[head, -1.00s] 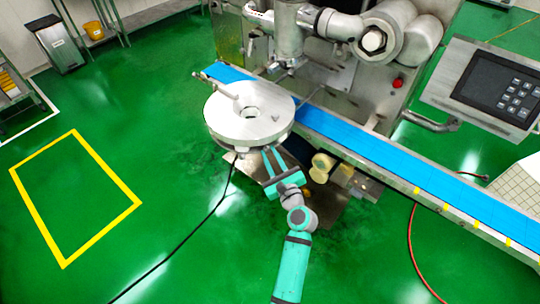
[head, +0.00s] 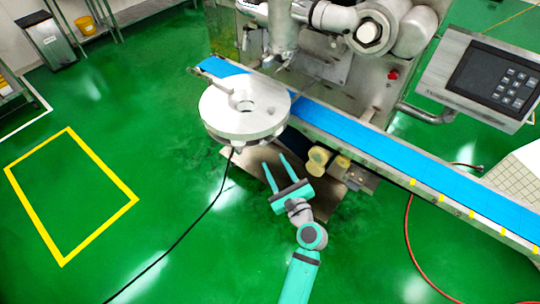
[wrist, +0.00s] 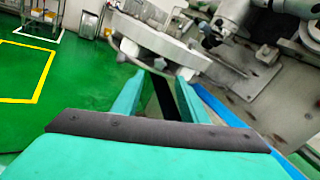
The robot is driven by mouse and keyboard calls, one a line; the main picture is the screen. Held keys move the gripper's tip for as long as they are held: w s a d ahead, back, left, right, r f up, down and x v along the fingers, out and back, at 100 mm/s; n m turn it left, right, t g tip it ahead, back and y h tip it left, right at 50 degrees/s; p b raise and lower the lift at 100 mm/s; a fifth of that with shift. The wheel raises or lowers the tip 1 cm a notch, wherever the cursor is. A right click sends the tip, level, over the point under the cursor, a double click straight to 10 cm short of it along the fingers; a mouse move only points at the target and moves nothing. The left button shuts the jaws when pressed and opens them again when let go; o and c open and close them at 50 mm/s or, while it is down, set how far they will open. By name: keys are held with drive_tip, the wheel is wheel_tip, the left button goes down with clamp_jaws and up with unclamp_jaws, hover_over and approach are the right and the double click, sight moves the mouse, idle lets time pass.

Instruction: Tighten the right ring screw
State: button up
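The pale metal ring (head: 222,102), a thick disc with a centre hole, sits at the machine's left front beside the blue belt. It also shows beyond my fingertips in the wrist view (wrist: 160,42). I cannot clearly make out the right ring screw in either view. My gripper (head: 274,160) is below and right of the ring in the head view, with its two teal fingers spread and a clear gap between them. The wrist view also shows the gripper (wrist: 159,74) open, with nothing held between the fingers.
The blue conveyor belt (head: 360,138) runs from behind the ring to the lower right. Yellowish rollers (head: 318,160) stick out below it, right of my gripper. A control panel (head: 490,80) stands at the right. A black cable (head: 190,231) crosses the open green floor at left.

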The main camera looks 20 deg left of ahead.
drive_tip(key=v, duration=0.3)
drive_tip(key=shift+d, duration=0.1)
drive_tip(key=shift+s, duration=0.1)
idle(0.3)
drive_tip(key=s+d+f+n+h, duration=0.4)
drive_tip(key=s+f, duration=0.2)
drive_tip(key=s, duration=0.2)
drive_tip(key=s+d+f+n+h, duration=0.4)
drive_tip(key=s+f, duration=0.2)
drive_tip(key=s, duration=0.3)
drive_tip(key=s+d+r+n+h, duration=0.1)
drive_tip(key=s+r+n, duration=0.2)
drive_tip(key=s+n, duration=0.2)
drive_tip(key=s+d+r+n+t+h, duration=0.1)
drive_tip(key=s+r+n, duration=0.3)
drive_tip(key=s+n, duration=0.2)
drive_tip(key=s+d+r+n+h, duration=0.1)
drive_tip(key=s+d+r+n, duration=0.1)
drive_tip(key=s+n, duration=0.3)
drive_tip(key=s+r, duration=0.1)
drive_tip(key=s, duration=0.2)
drive_tip(key=shift+s+r+n+t+h, duration=0.2)
drive_tip(key=shift+s+n+t+h, duration=0.1)
